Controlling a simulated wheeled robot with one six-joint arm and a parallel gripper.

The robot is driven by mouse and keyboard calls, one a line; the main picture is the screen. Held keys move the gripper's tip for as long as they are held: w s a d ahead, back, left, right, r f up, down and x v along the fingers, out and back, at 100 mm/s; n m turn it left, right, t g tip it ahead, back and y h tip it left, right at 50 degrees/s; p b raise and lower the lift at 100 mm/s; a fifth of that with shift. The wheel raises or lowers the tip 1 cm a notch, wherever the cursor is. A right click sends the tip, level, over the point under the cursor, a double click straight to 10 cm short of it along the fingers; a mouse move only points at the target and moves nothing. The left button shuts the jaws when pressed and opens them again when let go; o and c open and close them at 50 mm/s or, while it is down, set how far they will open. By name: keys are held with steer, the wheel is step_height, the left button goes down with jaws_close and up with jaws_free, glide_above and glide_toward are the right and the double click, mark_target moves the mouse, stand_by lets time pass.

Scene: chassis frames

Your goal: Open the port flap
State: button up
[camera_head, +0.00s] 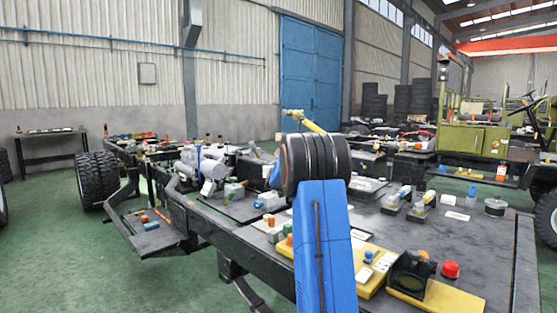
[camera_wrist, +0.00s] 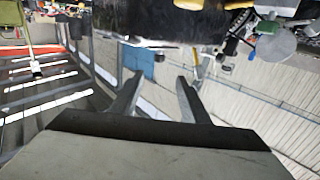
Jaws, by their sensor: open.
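In the head view, a yellow block (camera_head: 440,298) at the front right of the black chassis deck carries a dark square housing (camera_head: 411,272), which may be the port with its flap. I cannot tell whether a flap there is open or shut. My gripper (camera_wrist: 158,76) shows in the wrist view with its two fingers apart and nothing between them. The wrist view is upside down, and the fingers point towards the far wall and blue door. In the head view my blue arm hides the gripper. No flap is clear in the wrist view.
A red button (camera_head: 450,269) stands beside the dark housing. Another yellow panel (camera_head: 373,282) with small parts lies left of it. Blue-handled clamps (camera_head: 398,196) and a grey cylinder (camera_head: 495,207) stand farther back on the deck (camera_head: 470,240). Green floor (camera_head: 60,240) is open at left.

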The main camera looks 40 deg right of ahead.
steer(key=x, duration=1.7)
steer(key=shift+d, duration=0.25)
steer(key=shift+w, duration=0.1)
jaws_close()
